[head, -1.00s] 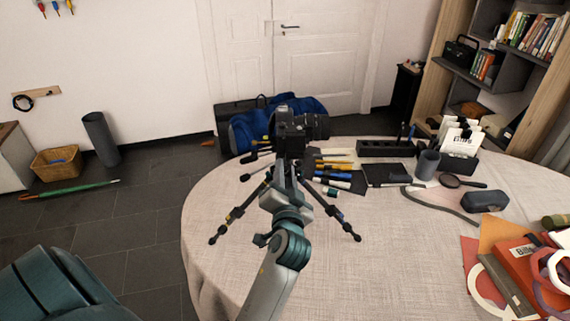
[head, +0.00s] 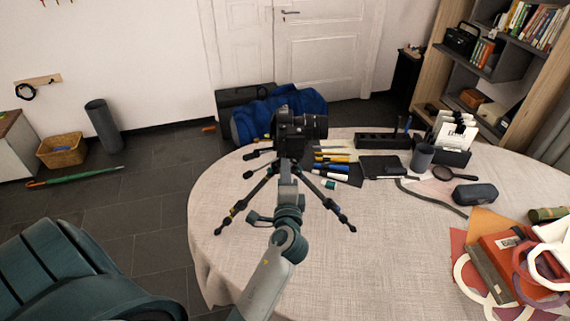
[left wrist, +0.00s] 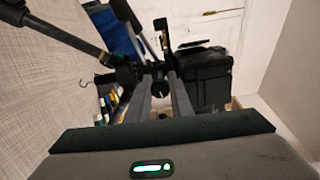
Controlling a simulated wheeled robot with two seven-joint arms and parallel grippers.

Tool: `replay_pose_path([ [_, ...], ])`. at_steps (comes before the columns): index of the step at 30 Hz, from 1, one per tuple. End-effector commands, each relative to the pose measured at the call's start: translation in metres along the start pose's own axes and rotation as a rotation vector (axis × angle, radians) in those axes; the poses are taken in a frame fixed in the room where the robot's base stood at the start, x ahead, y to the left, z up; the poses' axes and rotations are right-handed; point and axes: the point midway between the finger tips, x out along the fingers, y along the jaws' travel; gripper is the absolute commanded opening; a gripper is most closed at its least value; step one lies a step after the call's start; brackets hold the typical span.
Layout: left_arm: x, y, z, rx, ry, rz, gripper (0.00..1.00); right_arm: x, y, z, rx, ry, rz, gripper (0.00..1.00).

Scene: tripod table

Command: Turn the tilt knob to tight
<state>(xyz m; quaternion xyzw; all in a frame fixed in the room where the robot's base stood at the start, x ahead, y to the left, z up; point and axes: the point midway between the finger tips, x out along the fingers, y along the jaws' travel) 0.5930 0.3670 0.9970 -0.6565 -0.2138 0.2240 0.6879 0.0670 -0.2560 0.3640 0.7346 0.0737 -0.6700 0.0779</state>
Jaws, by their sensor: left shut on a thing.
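A black camera (head: 292,128) sits on top of a black tripod (head: 333,207) that stands with spread legs on the round table. In the left wrist view, the camera (left wrist: 203,80) is the dark block right of the fingers. My left gripper (head: 287,165) reaches the tripod head just under the camera, from the near side. In the left wrist view, its two fingers (left wrist: 160,84) close around the small dark tilt knob (left wrist: 159,92). The knob is mostly hidden between the fingers, and its tight or loose marking cannot be read.
The round table (head: 350,270) has a light cloth. Pens (head: 333,160), a black organiser (head: 382,141), a cup (head: 422,157), a magnifier (head: 455,174) and a dark case (head: 474,194) lie to the right. Folders (head: 508,255) lie front right. Front middle is clear.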

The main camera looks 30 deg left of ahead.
Motion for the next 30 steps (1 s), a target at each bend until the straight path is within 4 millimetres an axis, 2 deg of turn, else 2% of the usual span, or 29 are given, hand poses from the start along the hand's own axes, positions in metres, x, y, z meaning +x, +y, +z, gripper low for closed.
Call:
replay_pose_path([
  [9,0.0002,-0.0009,-0.0002,0.115,0.001,-0.001,0.0,-0.0098,-0.0001,-0.001,0.0,0.0,0.0,0.31],
  [22,0.0002,-0.0003,-0.0001,0.128,0.0,-0.001,0.0,-0.0099,-0.0002,-0.001,0.0,0.001,0.0,0.31],
  [23,0.0002,-0.0003,-0.0001,0.128,0.0,-0.001,0.22,-0.0099,-0.0002,-0.001,0.0,0.001,0.0,0.31],
  [25,0.0002,-0.0003,-0.0001,0.128,0.0,-0.001,0.39,-0.0099,-0.0002,-0.0009,0.0,0.001,0.0,0.31],
  [30,0.0003,-0.0009,-0.0002,0.127,0.0,-0.002,0.39,-0.01,-0.0002,-0.0009,0.0,0.001,0.0,0.31],
])
